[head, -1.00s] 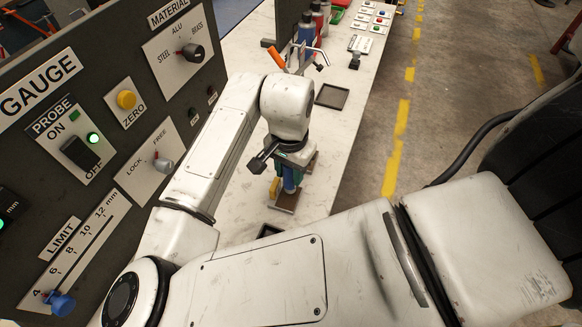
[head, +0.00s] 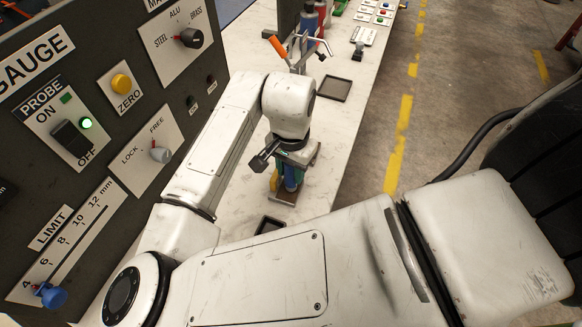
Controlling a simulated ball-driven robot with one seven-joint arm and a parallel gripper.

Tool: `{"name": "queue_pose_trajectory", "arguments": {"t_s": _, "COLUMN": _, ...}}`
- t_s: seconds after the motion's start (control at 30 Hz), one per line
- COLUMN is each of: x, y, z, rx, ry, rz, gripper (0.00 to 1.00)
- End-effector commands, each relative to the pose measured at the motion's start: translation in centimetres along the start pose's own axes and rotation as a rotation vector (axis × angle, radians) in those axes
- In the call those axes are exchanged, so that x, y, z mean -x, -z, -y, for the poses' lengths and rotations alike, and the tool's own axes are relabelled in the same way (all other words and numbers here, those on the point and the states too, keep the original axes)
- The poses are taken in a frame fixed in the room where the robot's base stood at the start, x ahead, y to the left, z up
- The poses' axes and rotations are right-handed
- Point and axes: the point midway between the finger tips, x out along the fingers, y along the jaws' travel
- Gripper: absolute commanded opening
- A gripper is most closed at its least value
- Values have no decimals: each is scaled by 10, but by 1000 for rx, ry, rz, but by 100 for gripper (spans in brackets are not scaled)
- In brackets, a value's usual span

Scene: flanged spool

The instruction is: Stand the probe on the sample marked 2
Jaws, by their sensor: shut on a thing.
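My gripper (head: 289,182) points down over the white bench, mostly hidden under my white wrist. It is shut on the probe (head: 292,177), whose blue body shows between the fingers. Right below is a brown square block (head: 285,197) on the bench, with a yellow part (head: 273,182) beside the fingers. I cannot tell whether the probe's lower end touches the block. No number 2 is readable on any sample from here.
The gauge panel (head: 85,150) with knobs and switches stands on the left; its probe switch (head: 70,138) has a lit green lamp. A dark empty tray (head: 333,89) lies farther along the bench, another (head: 268,225) nearer. An orange-handled clamp (head: 278,46) stands behind my wrist.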

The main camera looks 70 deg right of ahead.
Motion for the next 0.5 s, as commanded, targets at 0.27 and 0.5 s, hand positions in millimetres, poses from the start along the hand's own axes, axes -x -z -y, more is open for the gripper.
{"name": "queue_pose_trajectory", "arguments": {"t_s": 0.27, "x": -2, "y": 0, "z": 0, "rx": 0, "ry": 0, "rz": 0, "gripper": 5}}
{"name": "queue_pose_trajectory", "arguments": {"t_s": 0.5, "x": -4, "y": 0, "z": 0, "rx": 0, "ry": 0, "rz": 0, "gripper": 5}}
